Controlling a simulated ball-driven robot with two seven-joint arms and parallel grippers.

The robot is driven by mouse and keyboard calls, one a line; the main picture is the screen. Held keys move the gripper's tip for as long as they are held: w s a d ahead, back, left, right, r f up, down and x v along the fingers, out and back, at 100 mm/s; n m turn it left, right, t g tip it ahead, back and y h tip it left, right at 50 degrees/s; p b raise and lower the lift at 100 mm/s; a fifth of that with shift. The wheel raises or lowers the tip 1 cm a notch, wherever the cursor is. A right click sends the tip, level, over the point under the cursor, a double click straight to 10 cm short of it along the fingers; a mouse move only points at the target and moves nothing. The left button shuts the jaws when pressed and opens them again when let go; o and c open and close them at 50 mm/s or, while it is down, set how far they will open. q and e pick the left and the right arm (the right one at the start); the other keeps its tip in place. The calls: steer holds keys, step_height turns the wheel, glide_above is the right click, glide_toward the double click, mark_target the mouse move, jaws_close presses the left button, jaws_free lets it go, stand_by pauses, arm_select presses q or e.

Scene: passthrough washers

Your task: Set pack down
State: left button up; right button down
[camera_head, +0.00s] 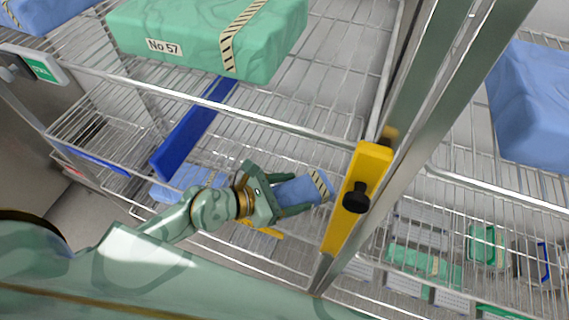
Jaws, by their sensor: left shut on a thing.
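My left gripper (297,194) is shut on a small blue wrapped pack (298,189) with a black-and-cream striped tape band near its far end. The pack is held over a wire shelf (250,145), just left of an upright post. Whether the pack touches the wires below it cannot be told. A larger green wrapped pack (190,38) labelled "No 57" with striped tape lies on the upper wire shelf. My right gripper is not in view.
A yellow bar with a black knob (356,197) stands at the post, close to the held pack. A blue divider (195,125) crosses the shelf at left. A blue wrapped pack (530,105) lies at right. Boxes (425,262) fill the lower right shelf.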

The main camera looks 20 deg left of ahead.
arm_select(q)
steer(key=w+a+f+b, duration=0.1)
steer(key=w+f+b, duration=0.1)
steer(key=w, duration=0.1)
steer(key=w+a+f+b, duration=0.1)
steer(key=w+f, duration=0.2)
steer(key=w+a+f+b, duration=0.1)
steer(key=w+f+b, duration=0.1)
steer(key=w, duration=0.1)
steer(key=shift+w+a+f+b, duration=0.15)
steer(key=shift+f+b, duration=0.2)
steer(key=f+b, duration=0.1)
steer(key=f, duration=0.1)
steer(key=w+f+b, duration=0.1)
steer(key=f, duration=0.1)
steer(key=shift+a+b, duration=0.15)
steer(key=shift+b, duration=0.25)
steer(key=shift+r, duration=0.1)
steer(key=shift+s, duration=0.1)
steer(key=o, duration=1.2)
steer(key=shift+f, duration=0.2)
steer(key=shift+c, duration=0.2)
